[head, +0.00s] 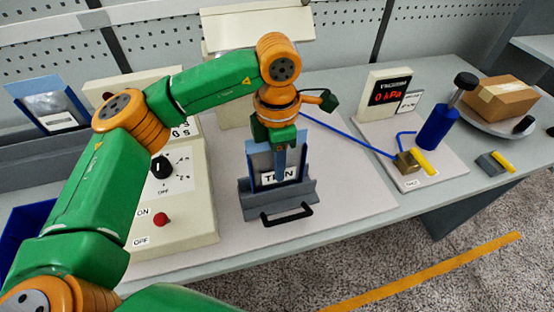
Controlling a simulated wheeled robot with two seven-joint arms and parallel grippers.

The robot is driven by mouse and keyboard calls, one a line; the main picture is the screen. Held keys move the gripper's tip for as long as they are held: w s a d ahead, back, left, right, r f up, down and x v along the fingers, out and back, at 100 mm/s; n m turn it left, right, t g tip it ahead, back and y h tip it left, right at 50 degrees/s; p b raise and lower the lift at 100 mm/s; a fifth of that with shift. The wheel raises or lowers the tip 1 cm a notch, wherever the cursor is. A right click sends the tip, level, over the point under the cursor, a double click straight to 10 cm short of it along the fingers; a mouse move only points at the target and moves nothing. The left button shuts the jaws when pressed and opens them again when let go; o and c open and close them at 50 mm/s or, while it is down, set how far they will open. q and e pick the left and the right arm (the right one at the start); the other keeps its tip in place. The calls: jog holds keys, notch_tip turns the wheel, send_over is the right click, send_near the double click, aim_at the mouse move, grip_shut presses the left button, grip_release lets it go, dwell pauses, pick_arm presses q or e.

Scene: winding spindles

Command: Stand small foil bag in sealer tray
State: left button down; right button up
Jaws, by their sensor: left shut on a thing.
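The small foil bag (264,163), grey with blue side edges and a white label partly covered by a finger, stands roughly upright at the sealer tray (258,212). The tray is dark grey with a black handle at its front. My left gripper (281,163) reaches down from above and is shut on the bag. The bag's lower edge is hidden behind the tray's front wall, so I cannot tell whether it touches the tray floor. My right gripper is out of view.
A control box (177,215) with a black knob and red button stands left of the tray. Another blue-edged pouch (50,105) is at far left.

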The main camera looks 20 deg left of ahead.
pick_arm(q)
jog(key=shift+f+b, duration=0.35)
jog(key=shift+f, duration=0.15)
jog(key=c, duration=0.5)
grip_release()
notch_tip(320, 180, up, 7)
jog(key=shift+r+b, duration=0.1)
jog(key=shift+b, duration=0.25)
